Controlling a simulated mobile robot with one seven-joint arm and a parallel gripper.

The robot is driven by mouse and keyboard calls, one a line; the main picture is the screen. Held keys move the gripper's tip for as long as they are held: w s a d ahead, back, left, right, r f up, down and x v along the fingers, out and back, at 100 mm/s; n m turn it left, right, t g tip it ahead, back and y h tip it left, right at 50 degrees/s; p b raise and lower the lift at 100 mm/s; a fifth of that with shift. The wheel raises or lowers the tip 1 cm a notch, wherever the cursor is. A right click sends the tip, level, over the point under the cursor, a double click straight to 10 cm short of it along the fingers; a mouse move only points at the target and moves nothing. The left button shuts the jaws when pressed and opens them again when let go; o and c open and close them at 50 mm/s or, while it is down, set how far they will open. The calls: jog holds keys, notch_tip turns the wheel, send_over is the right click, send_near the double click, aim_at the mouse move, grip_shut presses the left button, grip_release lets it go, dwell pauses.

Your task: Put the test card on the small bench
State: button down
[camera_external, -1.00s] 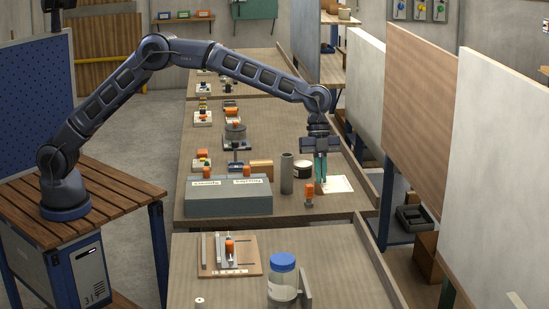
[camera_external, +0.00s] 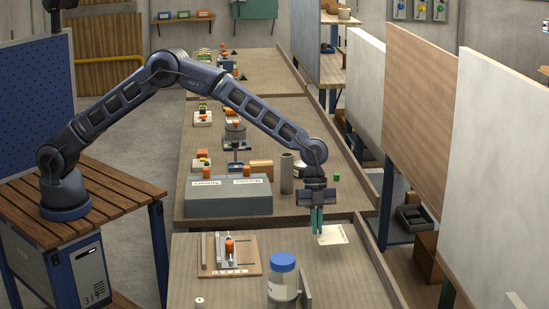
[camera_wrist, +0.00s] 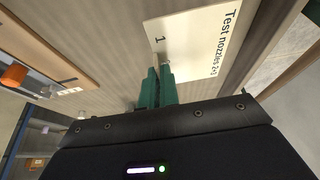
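The test card (camera_external: 332,235) is a pale sheet at the far right part of the near, smaller bench (camera_external: 340,275). In the wrist view the card (camera_wrist: 195,42) reads "Test nozzles 2+1" with a "1" near the fingers. My gripper (camera_external: 317,228) points down with its green fingers (camera_wrist: 158,72) close together on the card's edge. The card looks held just above the near bench's far edge; I cannot tell whether it touches the top.
A wooden board fixture (camera_external: 255,266) with an orange-topped part lies left on the near bench. A blue-lidded jar (camera_external: 283,285) stands at its front middle, beside a grey upright plate. The longer bench behind holds a grey box (camera_external: 230,203). Bench top right of the jar is clear.

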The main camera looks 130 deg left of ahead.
aim_at(316, 253)
jog(key=shift+f, duration=2.9)
jog(key=shift+f, duration=0.1)
jog(key=c, duration=1.6)
grip_release()
jog(key=shift+c, duration=0.2)
